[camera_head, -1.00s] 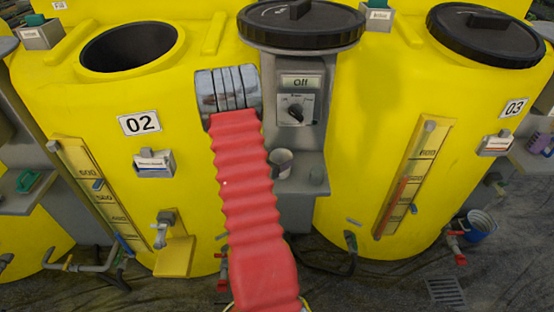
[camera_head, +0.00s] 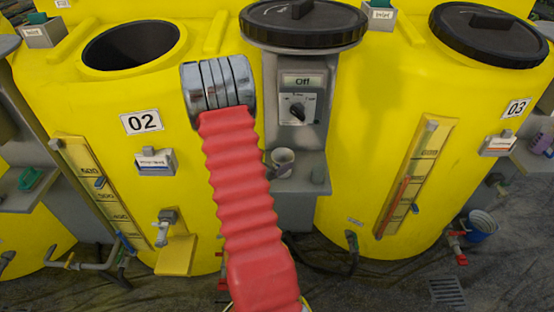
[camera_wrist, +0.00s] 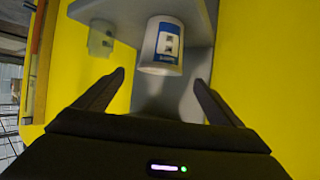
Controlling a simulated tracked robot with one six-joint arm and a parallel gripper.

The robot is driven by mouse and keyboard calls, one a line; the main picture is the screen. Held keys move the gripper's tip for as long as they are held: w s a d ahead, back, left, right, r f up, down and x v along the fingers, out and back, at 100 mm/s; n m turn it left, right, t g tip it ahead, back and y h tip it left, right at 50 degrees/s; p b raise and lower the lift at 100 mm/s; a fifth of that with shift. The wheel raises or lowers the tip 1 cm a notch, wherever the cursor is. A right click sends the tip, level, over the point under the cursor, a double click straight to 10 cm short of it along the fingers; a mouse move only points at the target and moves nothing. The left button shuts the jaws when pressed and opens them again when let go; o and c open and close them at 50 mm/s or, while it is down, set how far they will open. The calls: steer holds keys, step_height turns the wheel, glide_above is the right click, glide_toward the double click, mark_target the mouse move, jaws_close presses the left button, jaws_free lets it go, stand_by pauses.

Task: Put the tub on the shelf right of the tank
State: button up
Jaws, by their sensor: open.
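The tub (camera_head: 282,161) is a small pale cup on the grey shelf (camera_head: 298,186) below the control panel, between tank 02 (camera_head: 110,190) and tank 03 (camera_head: 345,150). In the wrist view, the tub (camera_wrist: 172,38) shows a blue and white label, and the shelf (camera_wrist: 125,10) lies at the top of the picture. My gripper (camera_wrist: 159,77) is open and empty. Its fingers point towards the tub, one to each side in the picture, with the tub beyond them. In the head view my red-sleeved arm hides most of the gripper.
A shelf at far right (camera_head: 530,160) holds a purple item (camera_head: 541,143). A left shelf (camera_head: 12,203) holds a green item (camera_head: 30,178). A blue bucket (camera_head: 481,228) stands by tank 03.

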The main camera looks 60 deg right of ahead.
steer(key=v, duration=0.7)
steer(key=shift+a, duration=0.15)
steer(key=shift+r, duration=0.1)
stand_by(0.6)
steer(key=w+a+f+n+t+y, duration=0.2)
steer(key=w+a+f+t+y, duration=0.2)
steer(key=w+a+f, duration=0.25)
steer(key=w+a+r+n+t+y, duration=0.1)
steer(key=w+a+r+n+y, duration=0.2)
steer(key=a, duration=0.5)
steer(key=w+a+r+n+t+y, duration=0.1)
steer(key=w+a+r+n+y, duration=0.15)
steer(key=a, duration=0.55)
steer(key=s+a+r+n+y, duration=0.1)
steer(key=s+a+r+n, duration=0.3)
steer(key=a+r, duration=0.4)
steer(key=s+a+r+n+y, duration=0.1)
steer(key=s+a+r+n, duration=0.3)
steer(key=a+r, duration=0.4)
steer(key=s+a+r+n+t+y, duration=0.1)
steer(key=s+a+r+n, duration=0.3)
steer(key=s+a+r, duration=0.2)
steer(key=a+r, duration=0.2)
steer(key=a, duration=0.1)
steer(key=shift+s+a, duration=0.2)
steer(key=shift+a, duration=0.05)
